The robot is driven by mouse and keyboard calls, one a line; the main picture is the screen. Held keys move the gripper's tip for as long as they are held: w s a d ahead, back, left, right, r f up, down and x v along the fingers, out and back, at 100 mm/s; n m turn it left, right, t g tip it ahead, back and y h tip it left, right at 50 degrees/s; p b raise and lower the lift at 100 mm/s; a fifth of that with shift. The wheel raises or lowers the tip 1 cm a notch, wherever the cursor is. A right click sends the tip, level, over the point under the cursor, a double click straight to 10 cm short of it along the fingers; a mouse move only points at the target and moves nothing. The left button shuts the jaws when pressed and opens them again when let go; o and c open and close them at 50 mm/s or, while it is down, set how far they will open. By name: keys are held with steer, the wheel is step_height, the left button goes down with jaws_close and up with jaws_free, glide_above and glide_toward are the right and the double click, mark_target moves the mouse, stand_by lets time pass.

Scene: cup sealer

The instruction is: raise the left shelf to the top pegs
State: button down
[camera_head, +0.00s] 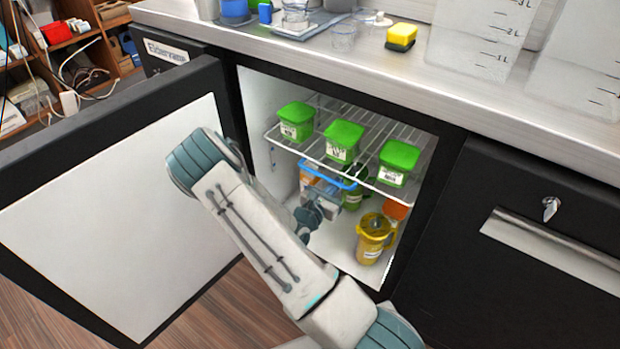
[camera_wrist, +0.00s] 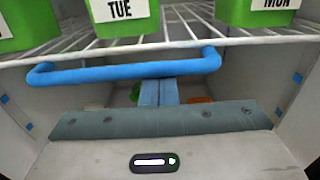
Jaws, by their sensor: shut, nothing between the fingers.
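The white wire shelf (camera_head: 318,148) spans the inside of the open cabinet and carries green lidded tubs (camera_head: 343,140). It looks level. A blue handle bar (camera_wrist: 125,70) hangs from its front edge; it also shows in the head view (camera_head: 328,177). My gripper (camera_wrist: 158,88) is shut and empty, inside the cabinet below the shelf. In the wrist view its blue fingers show just under the bar; I cannot tell whether they touch it. In the head view my arm partly hides the gripper. Small blue pegs (camera_wrist: 298,78) dot the side walls.
The cabinet door (camera_head: 115,215) stands wide open at the left. A yellow jug (camera_head: 374,238) stands on the cabinet floor right of my gripper, with an orange-lidded container (camera_head: 396,210) behind it. The steel counter (camera_head: 400,70) overhangs the opening.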

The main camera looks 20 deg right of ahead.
mark_target(335, 181)
steer(key=shift+w+d+r+p, duration=0.1)
steer(key=shift+r+p, duration=1)
steer(key=shift+r, duration=0.5)
steer(key=shift+f, duration=0.1)
steer(key=shift+s+a, duration=0.2)
steer(key=shift+a, duration=0.1)
steer(key=shift+v, duration=1.4)
steer(key=p+v, duration=0.1)
steer(key=v, duration=0.3)
steer(key=shift+s+f, duration=0.1)
steer(key=shift+f, duration=0.05)
steer(key=shift+a, duration=0.1)
steer(key=s+a+f, duration=0.2)
steer(key=s+a, duration=0.1)
steer(key=a, duration=0.2)
steer(key=shift+s+b, duration=0.15)
steer(key=shift+b, duration=0.2)
